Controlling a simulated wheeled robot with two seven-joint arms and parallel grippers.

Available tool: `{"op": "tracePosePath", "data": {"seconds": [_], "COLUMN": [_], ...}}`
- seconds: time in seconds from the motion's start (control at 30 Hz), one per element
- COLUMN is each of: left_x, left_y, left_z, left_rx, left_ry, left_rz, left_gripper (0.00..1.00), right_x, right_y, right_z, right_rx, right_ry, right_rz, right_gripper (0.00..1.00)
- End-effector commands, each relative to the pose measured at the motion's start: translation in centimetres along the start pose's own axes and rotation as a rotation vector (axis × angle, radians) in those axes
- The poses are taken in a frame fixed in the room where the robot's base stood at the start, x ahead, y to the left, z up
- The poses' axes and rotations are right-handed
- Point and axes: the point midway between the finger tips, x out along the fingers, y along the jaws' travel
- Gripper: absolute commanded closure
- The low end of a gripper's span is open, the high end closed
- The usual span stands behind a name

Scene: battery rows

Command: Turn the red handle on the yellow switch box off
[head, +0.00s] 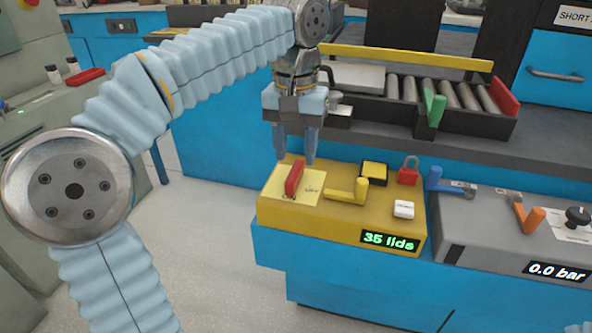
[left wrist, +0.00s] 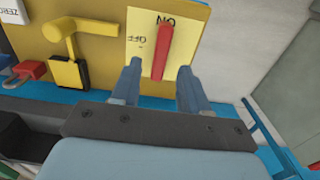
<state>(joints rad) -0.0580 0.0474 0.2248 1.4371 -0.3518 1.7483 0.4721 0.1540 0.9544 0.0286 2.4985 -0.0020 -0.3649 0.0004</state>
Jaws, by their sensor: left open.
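The yellow switch box (head: 340,222) stands on the blue bench, with a green "35 lids" display on its front. Its red handle (head: 293,178) lies over a pale yellow label at the box's left end. In the left wrist view, the red handle (left wrist: 162,48) has one end beside the inverted "ON" lettering; a second, small mark is to its left, probably "OFF". My left gripper (head: 297,158) is open and points down over the far end of the handle. In the left wrist view, the fingertips (left wrist: 161,73) lie either side of that end, with visible gaps. My right gripper is out of view.
A yellow lever (head: 350,192), a yellow-and-black block (head: 374,171), a red padlock (head: 409,170) and a white block (head: 403,209) are on the box to the right. A grey box (head: 490,245) with blue and orange levers adjoins. A roller conveyor (head: 425,95) stands behind.

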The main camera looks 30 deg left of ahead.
Motion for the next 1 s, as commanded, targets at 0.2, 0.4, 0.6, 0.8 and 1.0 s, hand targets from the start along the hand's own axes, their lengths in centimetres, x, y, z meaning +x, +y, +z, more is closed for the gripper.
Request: {"op": "tracePosePath", "data": {"seconds": [0.2,0.4,0.6,0.8,1.0], "left_x": [3.0,3.5,3.5,3.5,3.5], "left_y": [0.0,0.0,0.0,0.0,0.0], "left_z": [0.0,0.0,0.0,0.0,0.0], "left_rx": [0.000,0.000,0.000,0.000,0.000], "left_ry": [-0.001,0.000,0.000,0.000,-0.001], "left_rz": [-0.001,0.000,0.000,0.000,0.000], "left_gripper": [0.55,0.55,0.60,0.91,1.00], "right_x": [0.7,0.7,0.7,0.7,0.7], "right_y": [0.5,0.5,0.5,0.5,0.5], "right_z": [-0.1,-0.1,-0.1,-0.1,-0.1], "right_rx": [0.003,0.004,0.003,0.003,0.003], "right_ry": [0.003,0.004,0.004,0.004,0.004], "right_rz": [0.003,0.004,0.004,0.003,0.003], "right_gripper": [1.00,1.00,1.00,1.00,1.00]}}
